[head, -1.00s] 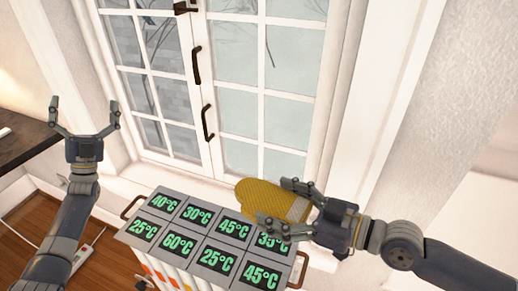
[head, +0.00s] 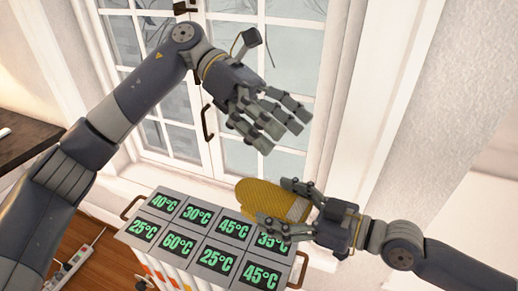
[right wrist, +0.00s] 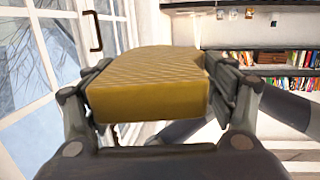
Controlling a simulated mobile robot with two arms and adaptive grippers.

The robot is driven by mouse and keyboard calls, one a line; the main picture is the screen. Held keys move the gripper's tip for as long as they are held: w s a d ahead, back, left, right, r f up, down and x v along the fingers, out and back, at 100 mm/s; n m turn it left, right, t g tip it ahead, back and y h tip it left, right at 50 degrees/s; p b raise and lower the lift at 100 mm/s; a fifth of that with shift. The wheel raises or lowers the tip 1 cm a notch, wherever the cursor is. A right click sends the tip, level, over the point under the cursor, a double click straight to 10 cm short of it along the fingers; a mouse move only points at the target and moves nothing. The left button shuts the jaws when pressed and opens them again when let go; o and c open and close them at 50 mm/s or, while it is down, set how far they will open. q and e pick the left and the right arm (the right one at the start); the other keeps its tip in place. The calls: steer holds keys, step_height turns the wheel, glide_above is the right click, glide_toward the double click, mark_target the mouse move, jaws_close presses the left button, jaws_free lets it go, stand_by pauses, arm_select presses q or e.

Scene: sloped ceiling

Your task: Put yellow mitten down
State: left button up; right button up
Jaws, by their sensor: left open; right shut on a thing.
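The yellow mitten (head: 256,195) is quilted, with a pale cuff, and is held above the back right of the box with the temperature displays. My right gripper (head: 275,207) is shut on it near the cuff. In the right wrist view the mitten (right wrist: 150,82) fills the space between the fingers of my right gripper (right wrist: 155,90). My left gripper (head: 285,125) is open and empty in front of the window, above the mitten and apart from it.
A grey box (head: 190,208) with several green temperature readouts and side handles stands below the mitten. White window doors (head: 240,150) stand behind. A dark table (head: 25,140) is at the left. A power strip (head: 68,270) lies on the floor. Bookshelves (right wrist: 270,70) show in the right wrist view.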

arm_select(q)
step_height(320, 180, down, 4)
steer(key=s+m+t+y, duration=0.1)
steer(key=m+t+y, duration=0.15)
steer(key=y, duration=0.25)
steer(key=t+y, duration=0.5)
steer(key=y, duration=0.1)
glide_above(259, 197)
step_height(259, 197, down, 3)
steer(key=shift+m, duration=0.35)
step_height(259, 197, down, 11)
steer(key=shift+f, duration=0.2)
steer(key=c, duration=1)
steer(key=shift+c, duration=0.2)
arm_select(e)
steer(key=o, duration=1.1)
